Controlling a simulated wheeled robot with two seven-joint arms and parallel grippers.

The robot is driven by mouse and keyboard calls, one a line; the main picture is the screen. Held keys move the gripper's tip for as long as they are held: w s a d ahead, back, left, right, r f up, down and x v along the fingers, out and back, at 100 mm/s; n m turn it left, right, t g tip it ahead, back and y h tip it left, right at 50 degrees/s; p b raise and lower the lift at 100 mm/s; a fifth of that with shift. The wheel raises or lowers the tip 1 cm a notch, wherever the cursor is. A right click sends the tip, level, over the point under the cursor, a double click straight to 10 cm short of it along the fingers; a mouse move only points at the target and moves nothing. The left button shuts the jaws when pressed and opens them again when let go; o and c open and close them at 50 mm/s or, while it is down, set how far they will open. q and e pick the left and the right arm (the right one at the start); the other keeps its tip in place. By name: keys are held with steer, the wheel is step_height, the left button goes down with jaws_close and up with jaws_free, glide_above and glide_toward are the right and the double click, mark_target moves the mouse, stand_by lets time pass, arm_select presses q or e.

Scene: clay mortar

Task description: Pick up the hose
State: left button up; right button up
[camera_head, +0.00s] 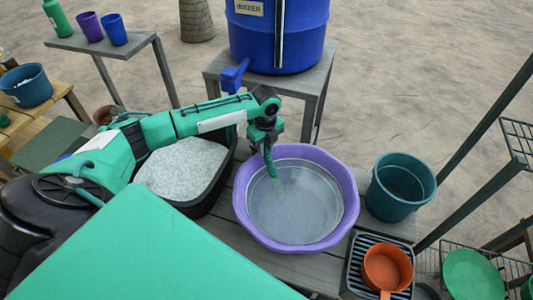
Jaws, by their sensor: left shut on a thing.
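My left gripper (266,138) hangs over the left rim of a purple basin (345,226), pointing down. It is shut on a short green hose (271,168), whose lower end reaches down over the inside of the basin. A faint pale streak shows below that end; I cannot tell whether it is water. The hose's upper part is hidden by the gripper. The basin has a pale grey inside. My right gripper is not in view.
A black tub of white granules (183,168) stands left of the basin, under my arm. A blue barrel (300,35) with a blue spigot (233,75) stands behind. A teal bucket (398,188) and an orange pan (386,267) are at right.

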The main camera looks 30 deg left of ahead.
arm_select(q)
steer(key=w+a+r+p, duration=0.1)
steer(key=a+r+p, duration=0.1)
steer(key=r, duration=1.1)
steer(key=w+a+r+p, duration=0.1)
steer(key=a+r+p, duration=0.2)
steer(key=r, duration=1)
steer(key=shift+r+p, duration=0.3)
steer(key=shift+p, duration=0.6)
